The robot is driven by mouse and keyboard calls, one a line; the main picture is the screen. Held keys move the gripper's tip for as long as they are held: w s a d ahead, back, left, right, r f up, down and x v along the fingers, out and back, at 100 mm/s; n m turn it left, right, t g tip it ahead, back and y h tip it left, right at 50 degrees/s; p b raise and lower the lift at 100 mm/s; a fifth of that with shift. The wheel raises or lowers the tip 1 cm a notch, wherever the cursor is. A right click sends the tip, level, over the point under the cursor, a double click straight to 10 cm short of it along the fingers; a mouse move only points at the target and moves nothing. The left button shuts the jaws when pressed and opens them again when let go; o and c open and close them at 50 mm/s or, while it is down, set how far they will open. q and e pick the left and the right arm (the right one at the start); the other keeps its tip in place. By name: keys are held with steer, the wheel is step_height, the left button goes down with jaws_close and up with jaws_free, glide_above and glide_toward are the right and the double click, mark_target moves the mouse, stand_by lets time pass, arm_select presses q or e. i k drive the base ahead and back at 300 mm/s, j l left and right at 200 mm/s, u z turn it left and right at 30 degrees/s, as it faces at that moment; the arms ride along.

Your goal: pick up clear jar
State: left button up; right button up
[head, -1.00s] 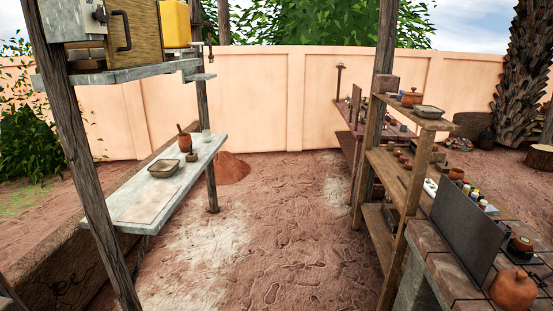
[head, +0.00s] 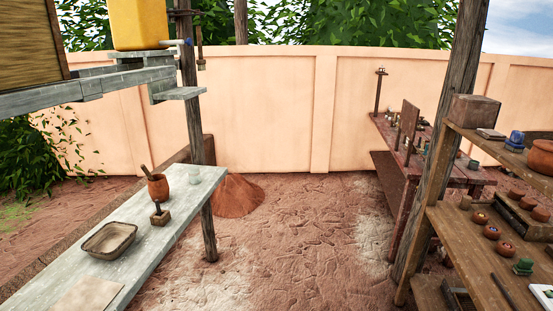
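A small pale, see-through vessel that looks like the clear jar (head: 194,175) stands near the far end of the grey-white bench (head: 150,225) on the left. It is small in the picture, so its details are hard to tell. An orange-brown clay pot (head: 158,188) with a stick in it stands just left of the jar. Neither of my grippers is in the head view.
A shallow tan tray (head: 109,240) and a small stamp-like tool on a block (head: 160,215) share the bench. A yellow container (head: 142,24) sits above. Wooden shelves (head: 475,245) with pots stand right. The dirt floor (head: 300,235) between is open.

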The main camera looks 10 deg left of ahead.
mark_target(195, 178)
steer(key=i+u, duration=0.1)
steer(key=i, duration=0.8)
steer(key=i+l+u, duration=0.1)
steer(key=i, duration=0.85)
steer(key=l, duration=0.1)
